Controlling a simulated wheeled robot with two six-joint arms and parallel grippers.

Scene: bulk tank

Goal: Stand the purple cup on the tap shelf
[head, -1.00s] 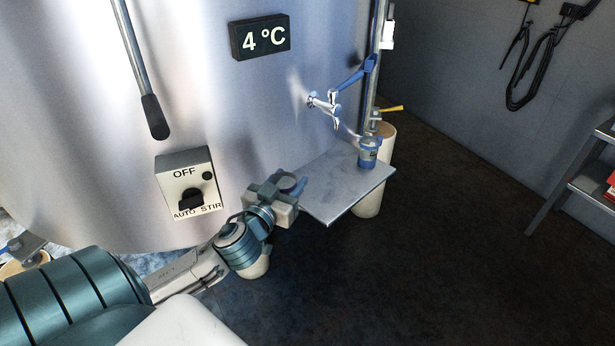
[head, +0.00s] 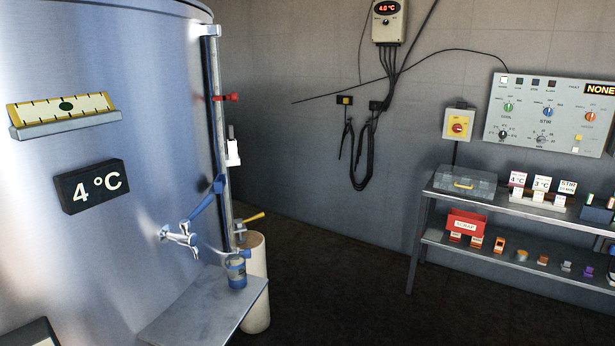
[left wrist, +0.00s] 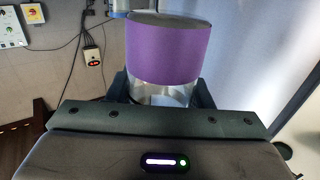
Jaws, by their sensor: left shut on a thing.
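In the left wrist view the purple cup (left wrist: 155,52), with a broad purple band and a clear part below it, sits between the fingers of my left gripper (left wrist: 162,92). The gripper is shut on the cup. In the head view the tap shelf (head: 205,312) is a flat metal plate beside the steel tank, under the tap (head: 181,236). A blue-banded clear jar (head: 236,272) stands on the shelf near its far edge. My left gripper and the purple cup are outside the head view, and my right gripper shows in neither view.
The steel tank (head: 130,190) fills the left, with a 4 °C display (head: 92,186). A pale cylinder (head: 257,285) stands behind the shelf. A rack (head: 470,190) with boxes and small coloured items is at the right. The visible shelf is clear in front of the jar.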

